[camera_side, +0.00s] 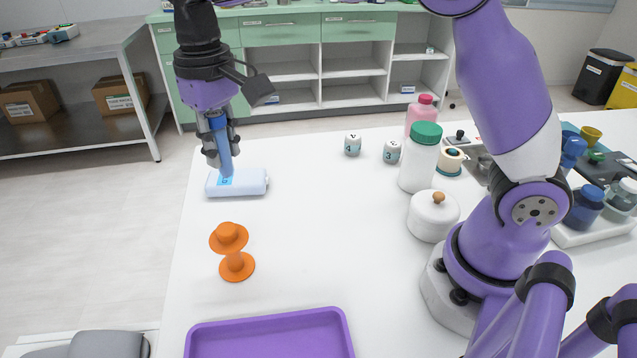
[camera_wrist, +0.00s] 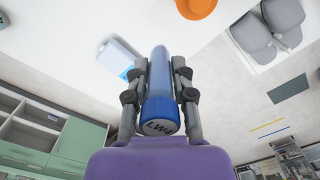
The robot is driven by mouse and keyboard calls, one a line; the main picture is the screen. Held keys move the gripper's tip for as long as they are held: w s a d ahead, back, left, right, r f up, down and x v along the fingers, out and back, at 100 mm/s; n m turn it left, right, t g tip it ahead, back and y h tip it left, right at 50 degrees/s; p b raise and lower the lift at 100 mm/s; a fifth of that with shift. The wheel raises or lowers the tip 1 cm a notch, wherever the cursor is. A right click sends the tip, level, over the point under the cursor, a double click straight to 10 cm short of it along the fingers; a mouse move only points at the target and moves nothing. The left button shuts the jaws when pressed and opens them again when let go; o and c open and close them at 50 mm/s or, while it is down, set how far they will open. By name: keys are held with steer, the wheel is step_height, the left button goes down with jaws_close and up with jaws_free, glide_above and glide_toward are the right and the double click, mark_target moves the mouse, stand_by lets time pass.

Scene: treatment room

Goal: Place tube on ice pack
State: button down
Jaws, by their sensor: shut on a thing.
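The tube (camera_side: 226,158) is blue with a darker cap, held upright by my gripper (camera_side: 219,142). In the wrist view, the tube (camera_wrist: 159,88) sits between both fingers of my gripper (camera_wrist: 160,84), and its cap end reads "LW4". The ice pack (camera_side: 252,184) is a white block with a blue label, lying on the table's far left part. It also shows in the wrist view (camera_wrist: 117,57), partly hidden by a finger. In the side view the tube's lower end overlaps the ice pack's label; I cannot tell whether they touch.
The table's left edge is close to the ice pack.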

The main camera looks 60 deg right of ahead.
glide_toward(251, 184)
steer(key=shift+s+a, duration=0.15)
steer(key=shift+f, duration=2.1)
steer(key=c, duration=0.7)
jaws_free()
steer(key=shift+f, duration=0.1)
